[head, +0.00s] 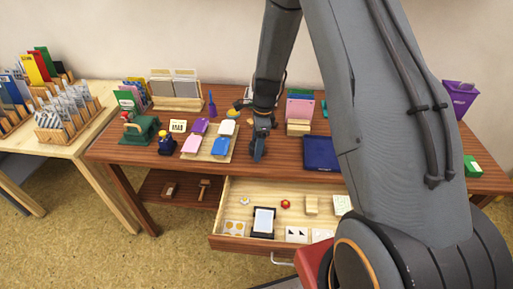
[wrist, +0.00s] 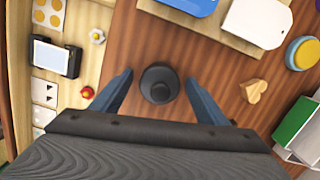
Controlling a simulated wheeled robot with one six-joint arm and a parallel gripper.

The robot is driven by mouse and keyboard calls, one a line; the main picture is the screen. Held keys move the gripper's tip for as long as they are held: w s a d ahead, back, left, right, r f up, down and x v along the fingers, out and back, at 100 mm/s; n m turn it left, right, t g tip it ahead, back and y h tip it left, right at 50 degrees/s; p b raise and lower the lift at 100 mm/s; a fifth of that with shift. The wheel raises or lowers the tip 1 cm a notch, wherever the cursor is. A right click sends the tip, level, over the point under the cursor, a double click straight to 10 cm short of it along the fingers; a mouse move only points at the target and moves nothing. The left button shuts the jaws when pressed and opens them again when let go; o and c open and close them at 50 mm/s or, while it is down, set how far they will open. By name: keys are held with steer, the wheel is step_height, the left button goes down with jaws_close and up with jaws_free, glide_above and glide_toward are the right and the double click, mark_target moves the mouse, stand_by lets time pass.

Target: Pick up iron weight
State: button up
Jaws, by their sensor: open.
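The iron weight (wrist: 159,90), a dark round piece with a knob on top, stands on the brown tabletop in the middle of the wrist view. My gripper (wrist: 159,80) is open, with one blue-grey finger on each side of the weight and a visible gap on both sides.
The open drawer (head: 221,243) juts out below the table's front edge. A small wooden heart-shaped piece (wrist: 255,91) lies right of my fingers.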

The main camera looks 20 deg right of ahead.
jaws_close()
steer(key=shift+w+r, duration=0.1)
steer(key=shift+r, duration=0.1)
